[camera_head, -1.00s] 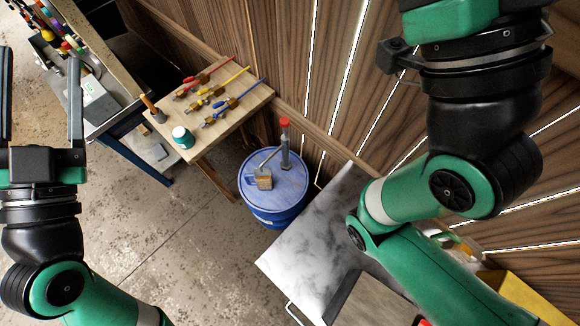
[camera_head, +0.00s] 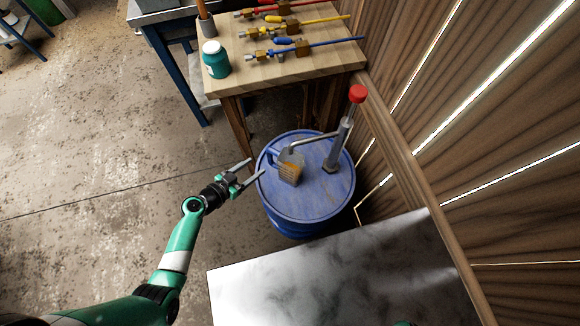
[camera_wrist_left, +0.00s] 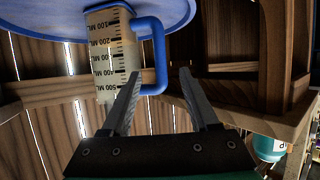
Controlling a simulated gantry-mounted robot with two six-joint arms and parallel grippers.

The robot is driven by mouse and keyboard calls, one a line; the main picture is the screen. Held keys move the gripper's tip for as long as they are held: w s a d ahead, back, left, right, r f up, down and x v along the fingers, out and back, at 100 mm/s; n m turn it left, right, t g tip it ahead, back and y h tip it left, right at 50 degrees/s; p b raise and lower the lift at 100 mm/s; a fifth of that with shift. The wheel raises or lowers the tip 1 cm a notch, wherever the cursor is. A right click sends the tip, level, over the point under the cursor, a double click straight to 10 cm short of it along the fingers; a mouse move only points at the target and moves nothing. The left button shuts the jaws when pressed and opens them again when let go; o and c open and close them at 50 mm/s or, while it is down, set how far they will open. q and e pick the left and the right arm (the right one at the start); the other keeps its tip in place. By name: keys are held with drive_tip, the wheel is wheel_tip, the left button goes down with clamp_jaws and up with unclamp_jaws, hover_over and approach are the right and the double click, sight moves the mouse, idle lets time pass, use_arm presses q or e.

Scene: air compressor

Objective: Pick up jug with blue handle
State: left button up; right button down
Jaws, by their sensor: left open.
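The jug (camera_head: 290,172) is clear with amber liquid and stands on top of a blue barrel (camera_head: 315,204). Its blue handle (camera_head: 271,157) points left, towards my left gripper (camera_head: 257,166). That gripper is open and empty at the barrel's left edge, its fingertips a little short of the handle. In the left wrist view the jug (camera_wrist_left: 110,58) shows ML markings and appears inverted. There the blue handle (camera_wrist_left: 158,55) lies ahead of the gap between the open fingers (camera_wrist_left: 160,74). My right gripper is out of view.
A hand pump (camera_head: 339,142) with a red top stands on the barrel, its spout reaching over the jug. A wooden table (camera_head: 232,84) with tools and a teal bottle (camera_head: 216,62) stands behind. A grey-white surface (camera_head: 330,265) lies in front.

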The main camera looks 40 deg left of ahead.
sight(275, 151)
use_arm(q)
drive_tip(key=b+x, duration=0.1)
drive_tip(key=x, duration=0.3)
drive_tip(key=b+x, duration=0.1)
drive_tip(key=x, duration=0.3)
drive_tip(key=r+b+x, duration=0.1)
drive_tip(key=b+x, duration=0.1)
drive_tip(key=x, duration=0.2)
drive_tip(key=shift+w, duration=0.2)
drive_tip(key=shift+s, duration=0.1)
clamp_jaws()
drive_tip(key=shift+a, duration=0.1)
idle(0.8)
